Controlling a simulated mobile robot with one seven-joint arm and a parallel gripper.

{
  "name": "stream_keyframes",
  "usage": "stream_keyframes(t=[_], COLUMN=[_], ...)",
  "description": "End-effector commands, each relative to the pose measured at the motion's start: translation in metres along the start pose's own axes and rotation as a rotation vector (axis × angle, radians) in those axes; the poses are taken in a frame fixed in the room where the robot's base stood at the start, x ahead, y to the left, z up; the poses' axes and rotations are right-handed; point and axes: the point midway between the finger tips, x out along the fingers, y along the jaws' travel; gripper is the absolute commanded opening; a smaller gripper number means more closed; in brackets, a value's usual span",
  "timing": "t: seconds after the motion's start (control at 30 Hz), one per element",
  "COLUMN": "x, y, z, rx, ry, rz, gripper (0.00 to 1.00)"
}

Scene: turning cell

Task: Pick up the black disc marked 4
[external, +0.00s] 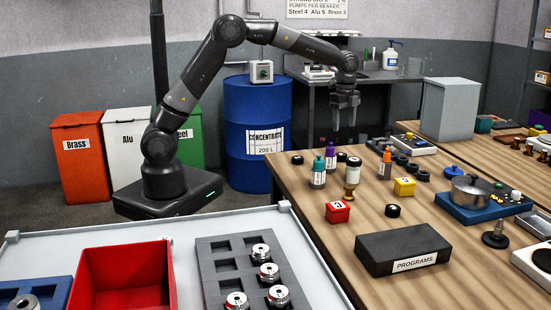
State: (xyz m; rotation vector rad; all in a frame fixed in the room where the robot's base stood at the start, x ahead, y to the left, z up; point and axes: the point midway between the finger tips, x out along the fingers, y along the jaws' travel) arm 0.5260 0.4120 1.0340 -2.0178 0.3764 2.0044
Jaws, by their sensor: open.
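Several small black discs lie on the wooden table (290,193). One black disc (297,160) is near its back left edge, one (342,157) is behind the bottles, and one (393,211) lies alone behind the black box. I cannot read a 4 on any disc. My gripper (345,122) is open and empty, pointing down above the back part of the table, apart from everything.
Bottles with teal (318,172), purple (330,157) and orange (385,163) parts stand near the discs. The table's left front is clear.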

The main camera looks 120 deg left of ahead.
Motion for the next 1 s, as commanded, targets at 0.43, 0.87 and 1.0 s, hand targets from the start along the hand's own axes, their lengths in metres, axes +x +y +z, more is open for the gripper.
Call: stream_keyframes(t=[0.43, 0.87, 1.0], x=[0.056, 0.104, 0.115], y=[-0.01, -0.005, -0.005], z=[0.007, 0.01, 0.01], rx=[0.01, 0.01, 0.01], ry=[-0.006, -0.006, -0.005], rz=[0.013, 0.011, 0.009], gripper=[0.65, 0.65, 0.65])
